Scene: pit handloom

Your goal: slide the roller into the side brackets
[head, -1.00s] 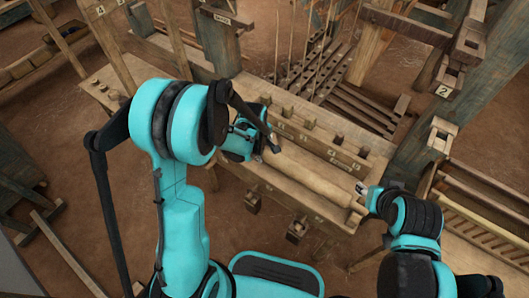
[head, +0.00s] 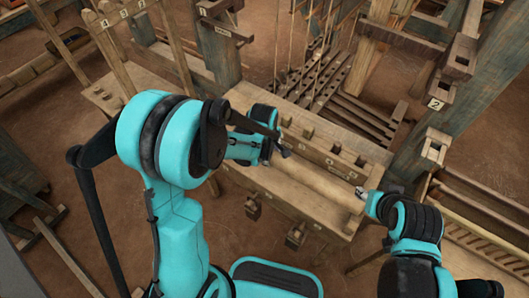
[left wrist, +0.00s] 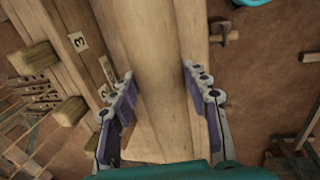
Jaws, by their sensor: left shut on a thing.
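The roller (head: 312,184) is a long pale wooden cylinder lying lengthwise along the near side of the wooden bench. My left gripper (head: 283,153) is over its left part; in the left wrist view its two purple-padded fingers (left wrist: 160,95) straddle the roller (left wrist: 165,60), one on each side. It is shut on the roller. My right gripper (head: 362,192) is at the roller's right end, its fingers too small to read. I cannot tell which wooden fittings are the side brackets. My left arm hides the roller's left end.
The bench (head: 372,152) carries a row of pegs and number plates behind the roller. A thick post (head: 428,128) stands at the right, beside a wooden block with a square opening (head: 436,148). A slatted rack (head: 350,100) lies behind.

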